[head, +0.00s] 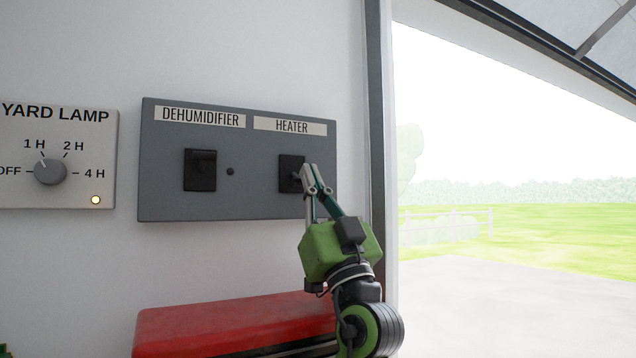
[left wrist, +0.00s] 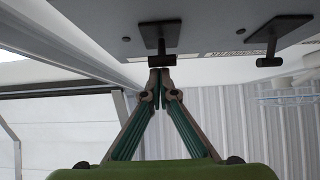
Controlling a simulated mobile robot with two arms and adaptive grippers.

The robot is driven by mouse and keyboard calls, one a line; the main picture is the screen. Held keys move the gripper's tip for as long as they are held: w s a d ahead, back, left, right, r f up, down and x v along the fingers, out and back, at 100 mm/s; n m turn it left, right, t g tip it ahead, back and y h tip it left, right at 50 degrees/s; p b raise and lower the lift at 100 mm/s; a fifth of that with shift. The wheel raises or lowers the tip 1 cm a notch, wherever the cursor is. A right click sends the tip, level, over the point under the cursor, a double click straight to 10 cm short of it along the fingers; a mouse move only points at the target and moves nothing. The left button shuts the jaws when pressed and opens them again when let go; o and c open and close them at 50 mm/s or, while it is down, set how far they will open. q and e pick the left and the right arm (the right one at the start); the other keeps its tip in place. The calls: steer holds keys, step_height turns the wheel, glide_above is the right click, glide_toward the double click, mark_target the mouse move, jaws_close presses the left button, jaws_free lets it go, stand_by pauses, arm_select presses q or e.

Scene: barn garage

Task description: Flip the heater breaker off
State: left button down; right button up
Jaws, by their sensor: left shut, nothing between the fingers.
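The grey breaker panel (head: 235,208) hangs on the white wall, labelled DEHUMIDIFIER and HEATER. The heater breaker (head: 286,163) is a black switch under the HEATER label, partly covered by my gripper. My left gripper (head: 305,172) is shut and empty, its fingertips at the right side of the heater breaker. In the left wrist view the shut fingertips (left wrist: 160,75) are right at the heater breaker's lever (left wrist: 161,60); I cannot tell whether they touch. The dehumidifier breaker (head: 200,170) is to the left, and its lever also shows in the left wrist view (left wrist: 270,58).
A yard lamp dial box (head: 62,192) with a lit yellow light is on the wall at left. A red box-like object (head: 225,322) is below the panel. A door post (head: 378,130) and a wide opening to the outdoors are at right.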

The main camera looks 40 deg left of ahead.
arm_select(q)
steer(key=s+d+f, duration=0.1)
steer(key=s+d, duration=0.3)
steer(key=d, duration=0.7)
steer(key=shift+s+d, duration=0.4)
arm_select(e)
steer(key=shift+s+a, duration=0.15)
steer(key=shift+a, duration=0.1)
